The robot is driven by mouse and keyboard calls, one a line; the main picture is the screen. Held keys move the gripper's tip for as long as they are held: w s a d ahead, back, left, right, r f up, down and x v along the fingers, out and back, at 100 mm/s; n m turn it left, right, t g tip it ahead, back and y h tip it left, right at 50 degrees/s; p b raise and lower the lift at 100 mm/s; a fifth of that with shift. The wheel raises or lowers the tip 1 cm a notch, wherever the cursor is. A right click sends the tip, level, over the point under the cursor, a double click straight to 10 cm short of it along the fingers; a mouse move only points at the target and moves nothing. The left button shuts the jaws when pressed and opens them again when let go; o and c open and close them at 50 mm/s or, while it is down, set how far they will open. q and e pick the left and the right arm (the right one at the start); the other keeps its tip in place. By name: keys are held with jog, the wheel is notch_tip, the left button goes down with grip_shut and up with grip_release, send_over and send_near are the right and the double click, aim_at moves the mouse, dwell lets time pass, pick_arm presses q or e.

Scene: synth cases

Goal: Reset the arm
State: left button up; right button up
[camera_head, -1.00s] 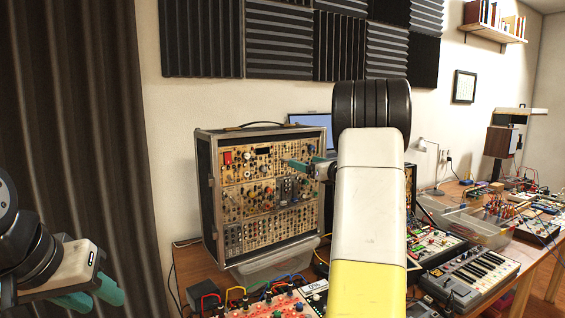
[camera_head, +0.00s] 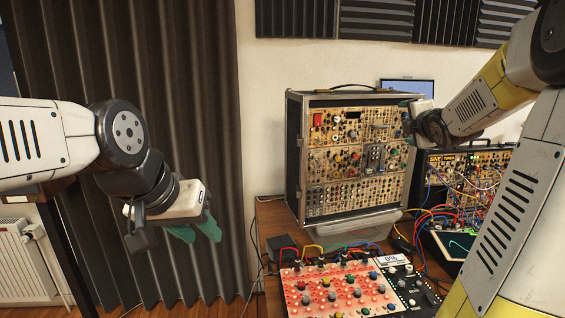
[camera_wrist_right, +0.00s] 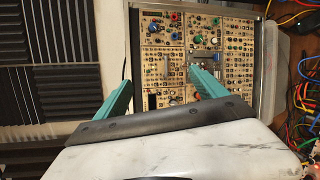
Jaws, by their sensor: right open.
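My left gripper (camera_head: 196,232) hangs in front of the dark curtain at the left of the head view. Its two teal fingers point down to the right, stand a little apart and hold nothing visible. My right arm comes in from the right of the head view, bent at the elbow. Its gripper (camera_head: 407,108) is by the right side of the modular synth case (camera_head: 294,150). In the right wrist view the two teal fingers (camera_wrist_right: 160,78) are wide apart and empty, with the case's panels (camera_wrist_right: 158,62) behind them. I cannot tell the distance to the panels.
A second synth case (camera_head: 470,165) with patch cables stands at the right. Free air lies between the two arms.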

jog(key=s+a+f+m+g+y, duration=0.1)
jog(key=s+a+f+m+g, duration=0.2)
jog(key=s+a+m, duration=0.3)
jog(key=s+a+f+m+g+y, duration=0.1)
jog(key=s+a+f+m+g, duration=0.2)
jog(key=s, duration=1.2)
jog(key=s+a+f+m+g+y, duration=0.2)
jog(key=s+a+f+m, duration=0.4)
jog(key=s+a+m, duration=0.4)
jog(key=shift+s+a+f+g, duration=0.2)
jog(key=shift+a+f+g, duration=0.2)
jog(key=shift+a+g, duration=0.55)
jog(key=shift+a+t, duration=0.2)
jog(key=shift+t, duration=0.05)
